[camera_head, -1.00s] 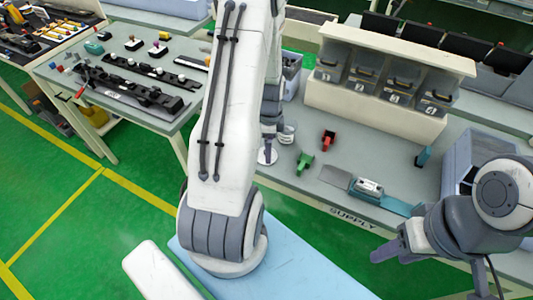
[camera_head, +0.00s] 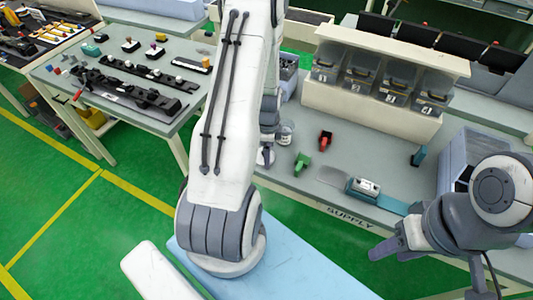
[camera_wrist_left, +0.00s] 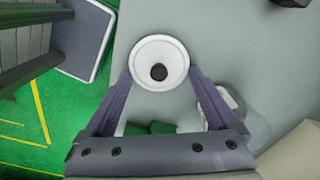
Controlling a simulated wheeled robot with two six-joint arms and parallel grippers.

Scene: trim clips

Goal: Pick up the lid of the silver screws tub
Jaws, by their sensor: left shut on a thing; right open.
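A round white lid with a dark knob (camera_wrist_left: 159,58) sits between the fingertips of my left gripper (camera_wrist_left: 160,78), which is shut on it. In the head view my left gripper (camera_head: 267,146) points down over the bench, and part of the white lid (camera_head: 263,158) shows at its tips. A small clear tub (camera_head: 286,134) stands just behind and to the right; it also shows beside the right-hand finger in the left wrist view (camera_wrist_left: 242,118). I cannot make out its contents. My right gripper (camera_head: 384,250) is open and empty, in front of the bench at the right.
A green clip (camera_head: 303,162) and a red clip (camera_head: 325,139) lie right of my left gripper. A metal and blue fixture (camera_head: 366,188) is near the front edge. Numbered bins (camera_head: 375,80) line the back. A grey crate (camera_head: 462,158) stands at the right.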

